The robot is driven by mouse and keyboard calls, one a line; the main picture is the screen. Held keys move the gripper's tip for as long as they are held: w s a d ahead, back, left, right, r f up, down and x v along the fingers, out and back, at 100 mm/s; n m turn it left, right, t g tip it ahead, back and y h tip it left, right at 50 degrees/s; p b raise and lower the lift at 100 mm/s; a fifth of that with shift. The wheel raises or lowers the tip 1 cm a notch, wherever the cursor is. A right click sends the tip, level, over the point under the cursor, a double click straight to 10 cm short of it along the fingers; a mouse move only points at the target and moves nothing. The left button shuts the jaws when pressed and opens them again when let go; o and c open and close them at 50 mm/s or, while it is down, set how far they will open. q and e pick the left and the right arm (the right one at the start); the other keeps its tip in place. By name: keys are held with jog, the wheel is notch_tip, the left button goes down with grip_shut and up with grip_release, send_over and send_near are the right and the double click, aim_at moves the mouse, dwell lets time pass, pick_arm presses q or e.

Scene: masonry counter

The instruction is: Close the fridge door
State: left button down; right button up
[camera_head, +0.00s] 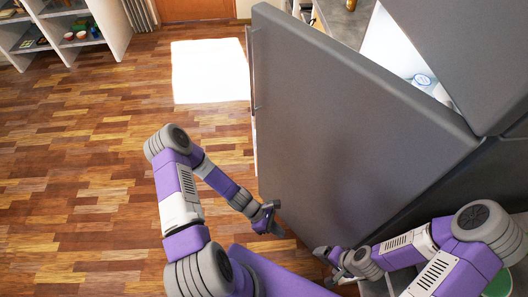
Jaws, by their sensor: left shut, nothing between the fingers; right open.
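The grey fridge door (340,130) stands open in the middle of the head view, swung out from the dark fridge body (460,60). A lit white interior with a container (422,80) shows through the gap behind its upper edge. My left gripper (274,228) is shut and empty near the door's lower left edge; I cannot tell whether it touches the door. My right gripper (324,262) is open and empty close to the lower part of the door's outer face, with its fingertips small in view. The door's handle (251,70) runs along its far left edge.
Open wooden floor (90,160) lies to the left, with a bright patch of light on it. A white shelf (100,25) with small items stands at the back left. A counter (345,20) shows behind the door. A green round thing (498,285) is at the bottom right.

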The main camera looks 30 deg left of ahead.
pick_arm(q)
jog(key=w+a+n+t+h, duration=0.4)
jog(key=w+n, duration=0.3)
jog(key=n, duration=0.4)
jog(key=n+t+y+b, duration=0.2)
jog(key=n+t+y, duration=0.5)
jog(key=n+t, duration=0.8)
send_near(268, 147)
jog(key=w+b, duration=0.1)
jog(key=w, duration=0.1)
jog(key=w+d+r+n+g+b, duration=0.1)
jog(key=w, duration=0.1)
jog(key=w+n+g+b, duration=0.1)
jog(key=w, duration=0.1)
jog(key=shift+w+d+r, duration=0.15)
jog(key=shift+w+d, duration=0.1)
jog(key=shift+d, duration=0.1)
pick_arm(e)
notch_tip(268, 147, down, 6)
jog(key=shift+w+r, duration=0.1)
